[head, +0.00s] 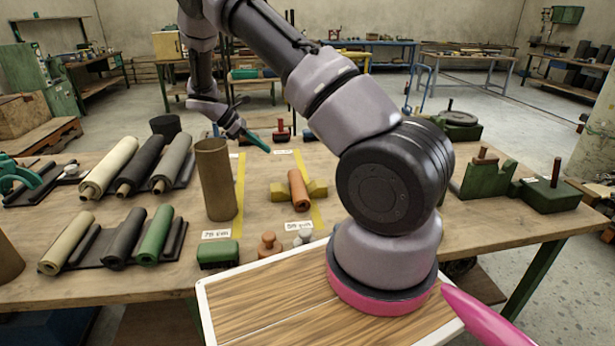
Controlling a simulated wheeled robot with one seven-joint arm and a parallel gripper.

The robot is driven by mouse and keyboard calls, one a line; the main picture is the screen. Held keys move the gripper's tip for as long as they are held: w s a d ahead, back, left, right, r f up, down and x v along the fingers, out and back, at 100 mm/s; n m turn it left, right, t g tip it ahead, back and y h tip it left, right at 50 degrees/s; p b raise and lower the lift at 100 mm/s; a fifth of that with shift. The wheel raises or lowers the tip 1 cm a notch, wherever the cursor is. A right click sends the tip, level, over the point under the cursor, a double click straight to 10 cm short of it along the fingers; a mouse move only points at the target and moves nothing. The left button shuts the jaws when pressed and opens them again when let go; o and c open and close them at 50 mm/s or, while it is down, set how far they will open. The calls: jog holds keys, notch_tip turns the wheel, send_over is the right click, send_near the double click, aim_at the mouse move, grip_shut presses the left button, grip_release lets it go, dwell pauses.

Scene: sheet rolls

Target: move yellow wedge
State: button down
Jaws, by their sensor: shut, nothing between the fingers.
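Two yellow wedges stand on the workbench, one on the left (277,192) and one on the right (318,189) of an orange-brown roll (298,190). The roll lies between them and hides part of their inner sides. I cannot tell whether each wedge touches it. My gripper (262,145) is shut and empty, with its teal fingers pointing down to the right. In the picture it is above and left of the wedges, beyond the upright brown tube. It appears raised over the far part of the bench.
An upright brown tube (215,180) stands left of the wedges. Several rolls lie on dark racks at the left. A green block (218,253) and a small orange-brown knobbed piece (269,245) sit in front. Green blocks (487,174) with brown pegs stand right.

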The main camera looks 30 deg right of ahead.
aim_at(313, 185)
jog(key=x, duration=2)
jog(key=shift+s+r, duration=0.1)
jog(key=s+d, duration=0.1)
jog(key=d, duration=0.2)
jog(key=s+d, duration=0.1)
jog(key=d, duration=0.3)
jog(key=s+d, duration=0.1)
jog(key=d, duration=0.3)
jog(key=shift+s+d, duration=0.15)
jog(key=shift+d, duration=0.1)
